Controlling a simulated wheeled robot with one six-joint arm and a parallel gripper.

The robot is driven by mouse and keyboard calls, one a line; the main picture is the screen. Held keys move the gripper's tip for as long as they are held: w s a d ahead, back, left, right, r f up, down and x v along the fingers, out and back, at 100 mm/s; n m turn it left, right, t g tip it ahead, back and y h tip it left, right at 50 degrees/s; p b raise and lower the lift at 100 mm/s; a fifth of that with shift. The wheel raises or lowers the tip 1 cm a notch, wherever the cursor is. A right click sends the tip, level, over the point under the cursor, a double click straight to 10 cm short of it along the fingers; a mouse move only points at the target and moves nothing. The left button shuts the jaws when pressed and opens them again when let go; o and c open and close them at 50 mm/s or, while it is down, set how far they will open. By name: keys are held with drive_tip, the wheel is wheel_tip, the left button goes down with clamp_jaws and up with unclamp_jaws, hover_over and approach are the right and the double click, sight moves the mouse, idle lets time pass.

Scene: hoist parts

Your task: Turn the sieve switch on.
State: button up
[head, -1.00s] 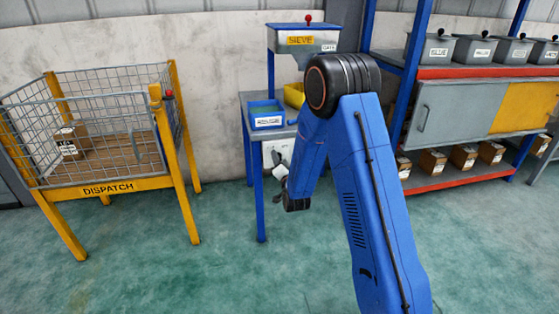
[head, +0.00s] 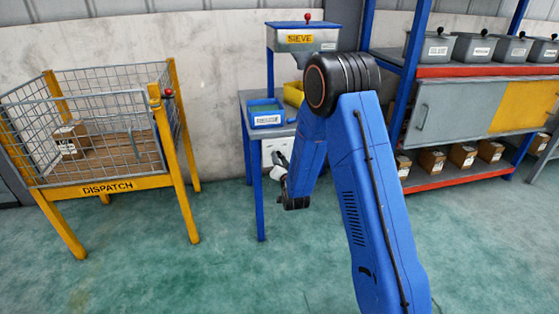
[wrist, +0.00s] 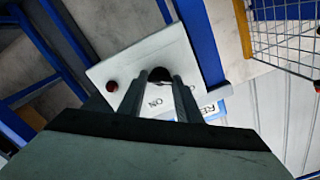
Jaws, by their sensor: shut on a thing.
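The sieve (head: 306,40) is a grey hopper with a yellow SIEVE label, standing on a blue frame. A white switch box (head: 268,147) is below the bench beside it, partly hidden by my arm. In the wrist view the switch plate (wrist: 130,62) fills the middle, with a dark knob (wrist: 160,74) and a red lamp or button (wrist: 112,86). The lettering ON is readable between my fingers; another marking is partly covered. My gripper (wrist: 161,76) is shut on the knob, whose exact angle is hard to tell. In the head view my gripper (head: 279,160) is at the box.
A blue labelled tray (head: 266,121) and a yellow bin (head: 293,93) sit on the bench above the box. The wire-sided DISPATCH cage (head: 108,187) stands at left. Shelves with grey bins (head: 437,50) are at right. The green floor in front is clear.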

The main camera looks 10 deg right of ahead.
drive_tip(key=n, duration=1.2)
drive_tip(key=shift+f+n, duration=0.1)
drive_tip(key=shift+n, duration=0.2)
idle(0.4)
drive_tip(key=o, duration=1)
drive_tip(key=shift+o, duration=0.2)
